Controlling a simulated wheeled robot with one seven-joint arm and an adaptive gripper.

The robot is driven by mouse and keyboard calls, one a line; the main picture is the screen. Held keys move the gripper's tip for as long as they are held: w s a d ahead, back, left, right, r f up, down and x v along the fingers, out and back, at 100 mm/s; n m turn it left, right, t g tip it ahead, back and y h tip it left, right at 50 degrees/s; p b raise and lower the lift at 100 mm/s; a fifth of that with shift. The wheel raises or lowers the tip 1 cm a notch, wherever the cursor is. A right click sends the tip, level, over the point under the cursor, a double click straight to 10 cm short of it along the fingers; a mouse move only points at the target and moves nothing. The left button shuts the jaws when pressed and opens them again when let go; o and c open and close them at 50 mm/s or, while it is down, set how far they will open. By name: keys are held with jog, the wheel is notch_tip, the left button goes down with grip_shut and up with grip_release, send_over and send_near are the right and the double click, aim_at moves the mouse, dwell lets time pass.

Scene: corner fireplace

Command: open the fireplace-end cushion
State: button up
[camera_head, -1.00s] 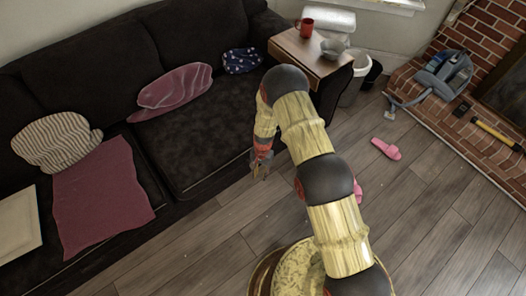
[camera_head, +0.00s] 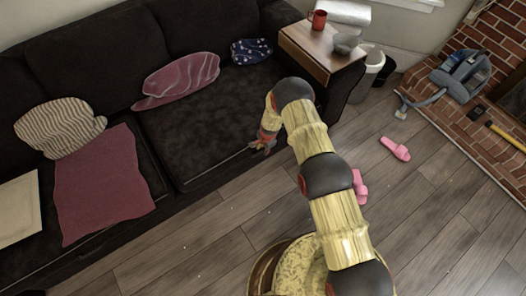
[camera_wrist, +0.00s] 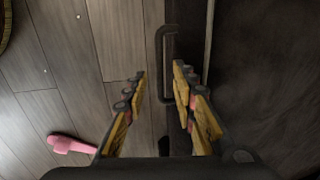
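The fireplace-end cushion (camera_head: 215,115) is the dark seat cushion on the right side of the black sofa. It lies flat in the sofa. In the wrist view its dark surface (camera_wrist: 265,80) fills the right side. A dark bar handle (camera_wrist: 161,65) runs along its front edge. My gripper (camera_head: 264,146) is at the sofa's front edge in the head view. In the wrist view my gripper (camera_wrist: 160,70) is open, with the handle showing between its two fingertips. I cannot tell how far the handle lies beyond them.
A wooden side table (camera_head: 305,52) with a red mug (camera_head: 318,19) and a bowl (camera_head: 347,43) stands at the sofa's right end. Pink slippers (camera_head: 396,149) lie on the floor. A plum pillow (camera_head: 180,78) and a blue pillow (camera_head: 250,51) rest against the backrest.

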jog(key=shift+w+a+f, duration=0.1)
jog(key=shift+f, duration=0.6)
jog(key=c, duration=0.3)
jog(key=c, duration=0.4)
grip_shut()
